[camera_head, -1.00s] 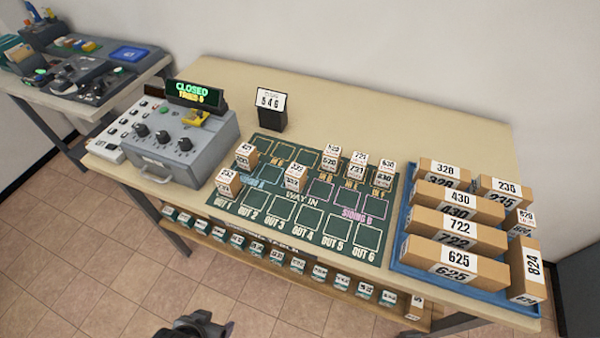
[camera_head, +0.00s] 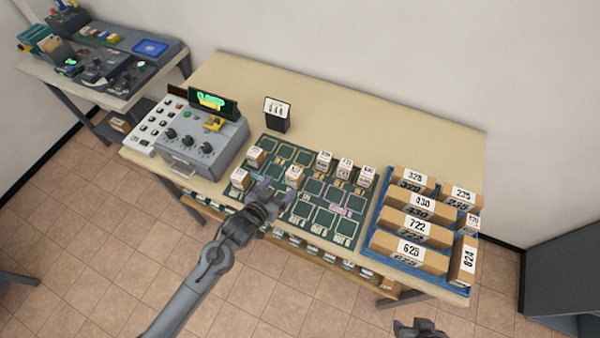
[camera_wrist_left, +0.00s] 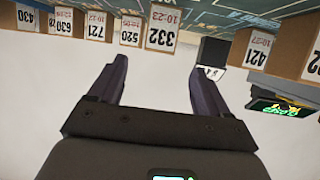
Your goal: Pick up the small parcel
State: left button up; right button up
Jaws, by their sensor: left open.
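Several small numbered parcels stand on the green mat (camera_head: 318,217). One small parcel (camera_head: 293,176) stands mid-mat, just beyond my left gripper (camera_head: 277,190). My left gripper is open and empty, reaching over the mat's front edge. In the left wrist view, which is upside down, a parcel marked 332 (camera_wrist_left: 160,32) shows ahead, between the two open fingers (camera_wrist_left: 160,85) and apart from them. Other small parcels stand at the left (camera_head: 240,180) and back (camera_head: 324,160) of the mat. My right gripper (camera_head: 418,328) is cut off at the bottom edge; its jaws are unclear.
A blue tray (camera_head: 372,248) with larger boxes stands right of the mat. A grey console (camera_head: 205,145) with a lit display stands left, a black number stand (camera_head: 277,115) behind. A shelf with several small items runs below the front edge.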

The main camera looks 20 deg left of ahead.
aim_at(292, 175)
pick_arm(q)
jog(key=shift+b+x, duration=0.35)
jog(key=shift+x, duration=4.55)
jog(key=shift+d+r, duration=0.1)
jog(key=shift+c, duration=0.4)
jog(key=c, duration=1)
jog(key=shift+r, duration=0.1)
jog(key=shift+c, duration=0.2)
